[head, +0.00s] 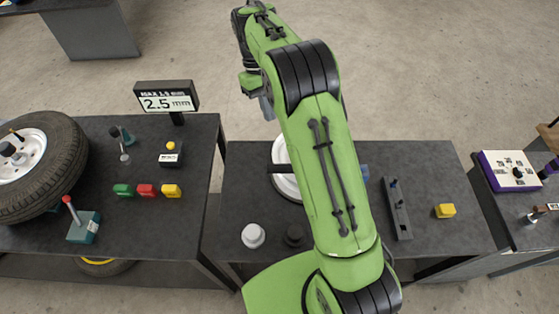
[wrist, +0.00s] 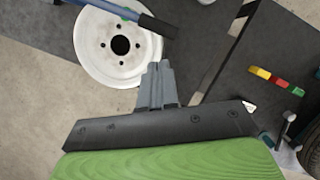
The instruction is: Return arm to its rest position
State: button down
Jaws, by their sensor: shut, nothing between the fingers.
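My green arm (head: 320,160) reaches up and over the middle table in the head view, bent at a black joint. My gripper (head: 266,108) shows only in part beside the arm, above the far side of the table. In the wrist view its grey fingers (wrist: 158,70) are shut together with nothing between them. They appear just in front of a white wheel rim (wrist: 97,57), apart from it as far as I can tell. In the head view the arm hides much of this rim (head: 281,186).
The left table carries a tire (head: 70,165), a display reading 2.5 mm (head: 167,97), a lever box (head: 83,226) and coloured blocks (head: 146,190).

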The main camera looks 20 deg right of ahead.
jog(key=s+d+r+m+t+b, duration=0.1)
jog(key=s+r+t+b, duration=0.3)
jog(key=s+r, duration=0.7)
jog(key=s+f+m+t, duration=0.1)
jog(key=s+f+t, duration=0.1)
jog(key=s, duration=0.6)
jog(key=s+f+t, duration=0.3)
jog(key=s+f, duration=0.1)
jog(key=s, duration=0.4)
jog(key=shift+s+m+y, duration=0.15)
jog(key=shift+m+y, duration=0.25)
